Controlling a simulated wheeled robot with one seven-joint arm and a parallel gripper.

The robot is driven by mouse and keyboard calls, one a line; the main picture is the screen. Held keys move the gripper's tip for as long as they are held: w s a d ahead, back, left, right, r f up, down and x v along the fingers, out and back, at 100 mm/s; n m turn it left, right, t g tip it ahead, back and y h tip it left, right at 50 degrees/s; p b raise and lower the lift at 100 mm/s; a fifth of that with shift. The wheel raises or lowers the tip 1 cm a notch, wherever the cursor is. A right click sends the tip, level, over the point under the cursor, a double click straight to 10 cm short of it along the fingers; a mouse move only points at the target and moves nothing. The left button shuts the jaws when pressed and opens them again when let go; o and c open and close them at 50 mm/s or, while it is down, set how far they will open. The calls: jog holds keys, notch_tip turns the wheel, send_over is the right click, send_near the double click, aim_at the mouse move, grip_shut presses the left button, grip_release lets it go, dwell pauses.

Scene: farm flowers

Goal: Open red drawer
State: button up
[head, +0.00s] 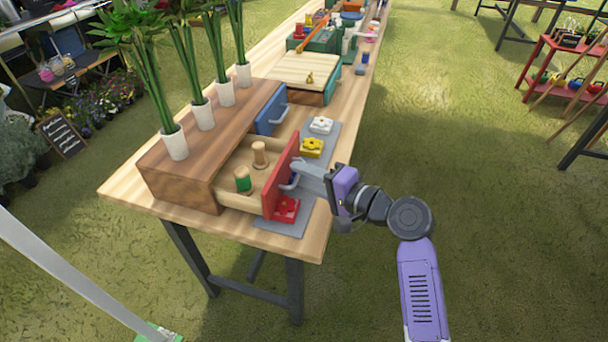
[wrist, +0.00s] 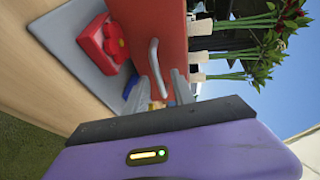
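The red drawer (head: 281,176) is pulled out from the wooden cabinet (head: 215,135), its inside in view. A green-wound spool (head: 243,181) and a bare wooden spool (head: 260,154) stand in it. Its pale curved handle (wrist: 156,68) is on the red front and also shows in the head view (head: 290,183). My gripper (head: 301,172) is at the drawer front, beside the handle. In the wrist view my gripper's fingers (wrist: 160,92) are apart, with the handle's lower end between them. I cannot tell whether either finger touches it.
A grey mat (head: 291,223) in front of the drawer holds a red flower block (head: 286,209), a yellow one (head: 312,147) and a white one (head: 321,125). The blue drawer (head: 270,114) is behind. Potted plants (head: 174,143) stand on the cabinet.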

jog(key=v, duration=0.7)
jog(key=shift+s+d, duration=0.2)
jog(key=shift+d, duration=0.1)
jog(key=shift+w+r, duration=0.1)
jog(key=w+d+r+t+h, duration=0.2)
jog(key=w+d+t, duration=0.1)
jog(key=d, duration=0.1)
jog(key=s+d+f+n+t+h+p, duration=0.1)
jog(key=s+d+f+t+h+p, duration=0.2)
jog(key=s+d+h, duration=0.65)
jog(key=s+a+r+n+g+p, duration=0.1)
jog(key=s+n, duration=0.5)
jog(key=s, duration=2.9)
jog(key=shift+a+r+n+g+p, duration=0.3)
jog(key=shift+a+g+p, duration=0.1)
jog(key=shift+g+p, duration=0.1)
